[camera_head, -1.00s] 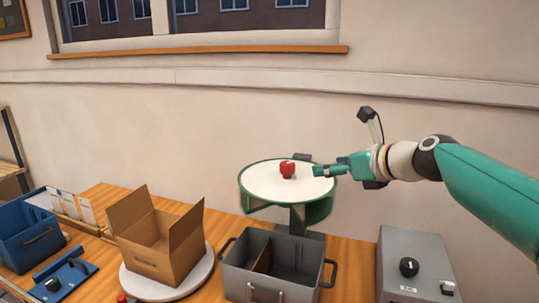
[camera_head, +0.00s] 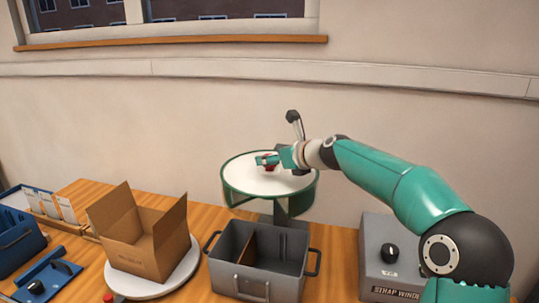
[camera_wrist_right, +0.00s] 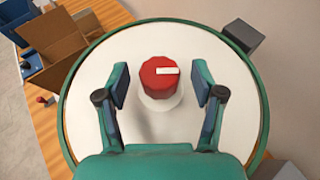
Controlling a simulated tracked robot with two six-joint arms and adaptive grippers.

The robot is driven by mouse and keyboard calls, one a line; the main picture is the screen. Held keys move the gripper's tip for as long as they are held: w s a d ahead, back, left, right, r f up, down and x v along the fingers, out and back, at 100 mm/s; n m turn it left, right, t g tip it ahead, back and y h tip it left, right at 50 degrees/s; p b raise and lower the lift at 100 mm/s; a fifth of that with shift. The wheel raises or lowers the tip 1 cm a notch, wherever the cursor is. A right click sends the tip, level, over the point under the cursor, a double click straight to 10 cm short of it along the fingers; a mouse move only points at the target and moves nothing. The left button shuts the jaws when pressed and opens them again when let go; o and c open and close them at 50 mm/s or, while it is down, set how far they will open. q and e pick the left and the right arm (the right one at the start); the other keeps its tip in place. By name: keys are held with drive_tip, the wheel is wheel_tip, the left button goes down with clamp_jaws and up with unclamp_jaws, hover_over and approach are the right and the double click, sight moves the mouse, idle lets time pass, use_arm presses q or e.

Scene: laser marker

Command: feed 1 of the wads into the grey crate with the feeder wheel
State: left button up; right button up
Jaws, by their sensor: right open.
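The feeder wheel (camera_head: 236,176) is a round white disc with a green rim on a dark stand behind the grey crate. A red knob (camera_wrist_right: 160,72) with a white mark stands up from the disc's white top. My right gripper (camera_wrist_right: 161,84) is open, with one finger on each side of the knob and a gap on both sides. In the head view my right gripper (camera_head: 264,161) covers most of the knob. The grey crate (camera_head: 240,278) stands open on the table with a brown divider inside. No wads can be made out. My left gripper is not in view.
An open cardboard box (camera_head: 140,256) stands on a round white turntable (camera_head: 187,275) left of the crate. A grey strap winder box (camera_head: 375,270) with a black knob stands to the right. Blue bins and a blue device (camera_head: 50,275) are at the far left.

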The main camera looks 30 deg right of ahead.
drive_tip(key=shift+x, duration=0.8)
drive_tip(key=shift+c, duration=0.4)
clamp_jaws()
